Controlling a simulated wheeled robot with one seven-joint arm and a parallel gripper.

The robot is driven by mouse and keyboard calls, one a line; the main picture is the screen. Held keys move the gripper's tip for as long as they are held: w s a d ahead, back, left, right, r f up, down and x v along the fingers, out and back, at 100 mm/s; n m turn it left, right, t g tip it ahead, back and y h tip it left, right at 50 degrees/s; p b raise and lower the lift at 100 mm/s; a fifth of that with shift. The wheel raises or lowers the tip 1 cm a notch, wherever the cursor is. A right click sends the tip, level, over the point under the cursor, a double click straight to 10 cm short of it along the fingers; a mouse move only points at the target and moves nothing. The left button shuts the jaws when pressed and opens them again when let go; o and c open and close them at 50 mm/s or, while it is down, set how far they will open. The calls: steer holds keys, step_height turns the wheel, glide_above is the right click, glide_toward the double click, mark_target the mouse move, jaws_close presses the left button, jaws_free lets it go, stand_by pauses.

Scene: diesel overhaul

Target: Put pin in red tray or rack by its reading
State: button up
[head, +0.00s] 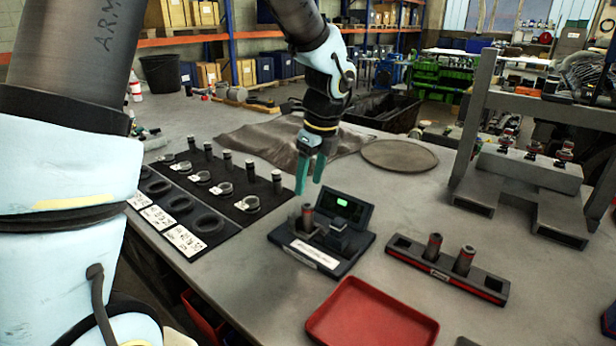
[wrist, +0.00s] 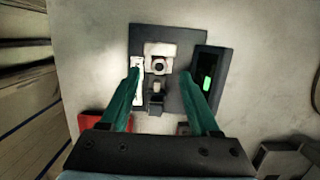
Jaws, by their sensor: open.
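My gripper (head: 310,180) is open and empty above the dark measuring device (head: 290,242). A metal pin (head: 307,217) stands upright in the device, and its round top (wrist: 158,67) lies between my fingertips in the wrist view. The device's display (head: 343,207) is lit green; its reading is too small to make out. The red tray (head: 372,315) at the front is empty. The dark rack (head: 446,273) with red strips, right of the device, holds two upright pins (head: 432,247) (head: 463,260). Its two end slots look empty.
A dark mat (head: 237,208) at left holds rows of upright pins and rings, beside a board of larger black rings (head: 208,222). A grey metal stand (head: 476,130) rises at right. A round mat (head: 399,155) and a crumpled cloth (head: 250,140) lie behind.

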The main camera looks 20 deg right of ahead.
mark_target(310, 206)
step_height(310, 206, down, 5)
steer(key=b, duration=0.4)
steer(key=shift+f, duration=0.1)
steer(key=shift+f+b, duration=0.6)
steer(key=shift+f, duration=0.75)
jaws_close()
steer(key=shift+r, duration=0.15)
steer(key=shift+r+p, duration=2.65)
steer(key=shift+p, duration=0.05)
steer(key=shift+a+f, duration=0.1)
